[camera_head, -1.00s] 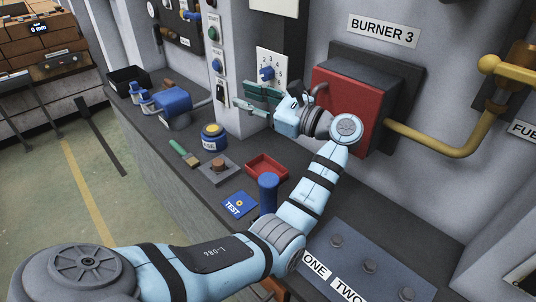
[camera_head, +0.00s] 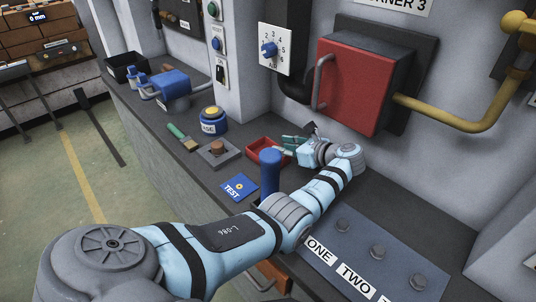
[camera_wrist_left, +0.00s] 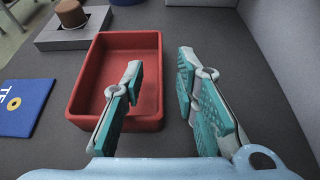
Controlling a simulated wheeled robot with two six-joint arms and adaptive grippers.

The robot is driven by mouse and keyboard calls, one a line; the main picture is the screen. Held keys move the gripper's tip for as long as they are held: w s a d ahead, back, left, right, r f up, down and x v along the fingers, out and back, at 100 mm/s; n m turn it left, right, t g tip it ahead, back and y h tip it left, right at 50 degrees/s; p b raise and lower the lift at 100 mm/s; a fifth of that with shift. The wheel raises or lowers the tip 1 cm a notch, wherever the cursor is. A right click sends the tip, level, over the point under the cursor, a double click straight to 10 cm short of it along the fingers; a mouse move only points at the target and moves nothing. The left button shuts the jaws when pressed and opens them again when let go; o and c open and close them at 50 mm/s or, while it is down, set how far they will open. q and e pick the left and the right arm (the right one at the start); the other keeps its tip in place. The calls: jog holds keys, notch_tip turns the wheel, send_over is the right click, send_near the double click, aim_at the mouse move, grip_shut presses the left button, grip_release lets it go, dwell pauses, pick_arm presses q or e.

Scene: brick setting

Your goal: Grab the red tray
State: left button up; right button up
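The red tray (camera_head: 257,151) is a small open rectangular box on the dark counter, behind the blue upright cylinder. It looks empty in the left wrist view (camera_wrist_left: 88,82). My left gripper (camera_head: 285,147) is low at the tray's right end in the head view. In the left wrist view, its teal-padded fingers (camera_wrist_left: 160,65) are spread apart, with the left finger over the tray's inside and the right finger outside the right wall. Nothing is held. Whether a finger touches the wall cannot be told. My right gripper is not in view.
A blue cylinder (camera_head: 270,172) stands just in front of the tray. A brown-knobbed block (camera_head: 218,153) and a blue TEST card (camera_head: 239,187) lie to its left. The wall with the red burner box (camera_head: 355,85) rises behind. Bare counter shows right of the tray in the wrist view.

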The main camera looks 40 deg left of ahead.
aim_at(277, 144)
pick_arm(q)
jog(key=b+x, duration=0.1)
jog(key=x, duration=0.2)
jog(key=shift+w+a, duration=0.1)
jog(key=shift+a, duration=0.15)
jog(key=shift+d, duration=0.1)
grip_shut()
jog(key=shift+r, duration=0.1)
jog(key=shift+r, duration=0.1)
